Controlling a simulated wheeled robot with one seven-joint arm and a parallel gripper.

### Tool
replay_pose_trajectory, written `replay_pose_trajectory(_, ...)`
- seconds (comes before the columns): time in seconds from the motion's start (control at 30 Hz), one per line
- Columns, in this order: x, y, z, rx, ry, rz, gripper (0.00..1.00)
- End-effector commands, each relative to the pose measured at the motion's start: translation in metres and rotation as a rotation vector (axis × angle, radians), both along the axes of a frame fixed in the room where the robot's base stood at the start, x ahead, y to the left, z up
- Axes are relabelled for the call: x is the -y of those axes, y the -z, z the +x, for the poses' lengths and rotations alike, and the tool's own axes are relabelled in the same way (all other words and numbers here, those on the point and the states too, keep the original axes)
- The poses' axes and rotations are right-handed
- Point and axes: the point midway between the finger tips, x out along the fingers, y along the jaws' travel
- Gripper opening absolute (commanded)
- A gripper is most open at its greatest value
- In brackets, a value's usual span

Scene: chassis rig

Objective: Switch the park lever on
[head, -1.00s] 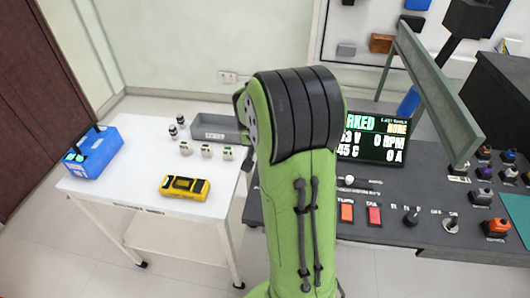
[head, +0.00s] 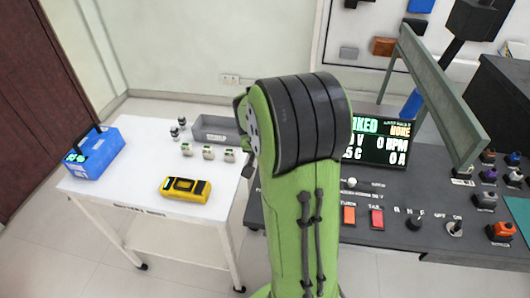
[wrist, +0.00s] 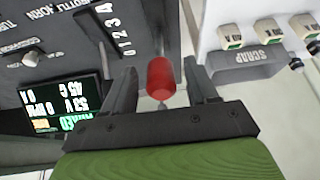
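My gripper (wrist: 163,88) is open in the wrist view. A red knob (wrist: 160,77) stands between its two fingers, with a gap on each side. The knob looks like a lever handle, but I cannot read a name for it, so I cannot tell for sure that it is the park lever. A dark panel (wrist: 90,50) beside it carries a number scale. In the head view my green arm hides the gripper and this knob. The display (head: 380,143) on the console shows a partly covered word ending in "KED".
A white table (head: 130,185) on the left holds a blue caddy (head: 95,155), a yellow meter (head: 186,189), small parts and a grey scrap bin (head: 217,130). The console (head: 385,195) bears switches and knobs. A slanted grey-green beam (head: 440,95) rises above it.

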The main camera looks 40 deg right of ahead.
Motion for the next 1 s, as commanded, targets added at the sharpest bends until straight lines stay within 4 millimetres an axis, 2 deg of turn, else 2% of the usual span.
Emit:
replay_pose_trajectory(0.17,-0.002,-0.008,-0.001,0.003,0.000,-0.002,0.58)
replay_pose_trajectory(0.27,-0.009,-0.027,-0.006,0.005,-0.002,-0.003,0.58)
replay_pose_trajectory(0.6,-0.042,-0.114,-0.031,0.007,-0.002,-0.003,0.58)
replay_pose_trajectory(0.7,-0.050,-0.130,-0.037,0.004,-0.002,-0.002,0.58)
replay_pose_trajectory(0.83,-0.054,-0.141,-0.042,0.002,0.000,-0.001,0.58)
replay_pose_trajectory(1.0,-0.055,-0.142,-0.042,-0.001,0.000,0.001,0.58)
